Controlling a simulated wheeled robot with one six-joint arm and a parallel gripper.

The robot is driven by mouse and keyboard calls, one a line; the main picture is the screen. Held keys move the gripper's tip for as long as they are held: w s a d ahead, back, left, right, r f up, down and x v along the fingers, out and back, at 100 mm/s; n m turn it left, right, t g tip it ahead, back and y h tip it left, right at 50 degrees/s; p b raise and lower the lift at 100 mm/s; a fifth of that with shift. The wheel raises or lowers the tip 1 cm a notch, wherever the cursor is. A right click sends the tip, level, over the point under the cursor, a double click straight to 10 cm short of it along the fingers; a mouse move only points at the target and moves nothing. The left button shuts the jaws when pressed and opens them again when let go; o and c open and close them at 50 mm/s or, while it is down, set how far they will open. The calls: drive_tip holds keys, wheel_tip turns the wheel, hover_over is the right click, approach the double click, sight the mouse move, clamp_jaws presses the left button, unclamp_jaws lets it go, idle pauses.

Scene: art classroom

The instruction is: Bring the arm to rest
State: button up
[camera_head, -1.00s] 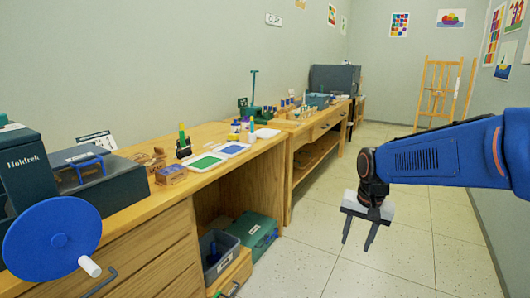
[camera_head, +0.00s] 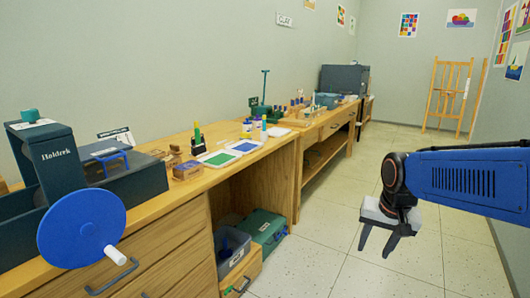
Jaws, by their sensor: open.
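My gripper (camera_head: 376,244) hangs at the end of my blue arm (camera_head: 470,180) on the right of the view. Its two dark fingers point down and stand apart, with nothing between them. It is over the open tiled floor, to the right of the wooden benches and clear of them. The forearm reaches in from the right edge of the view, roughly level.
A wooden bench (camera_head: 158,210) runs along the left, with a dark machine with a blue wheel (camera_head: 82,230), trays and small items on it. Bins stand in its lower opening. A second bench (camera_head: 318,128) and an easel (camera_head: 447,98) are farther back. The floor (camera_head: 330,255) is clear.

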drive_tip(key=s+f+n+t, duration=0.1)
drive_tip(key=s+n, duration=0.3)
drive_tip(key=s, duration=1.3)
drive_tip(key=shift+s+t, duration=0.2)
drive_tip(key=shift+t, duration=0.2)
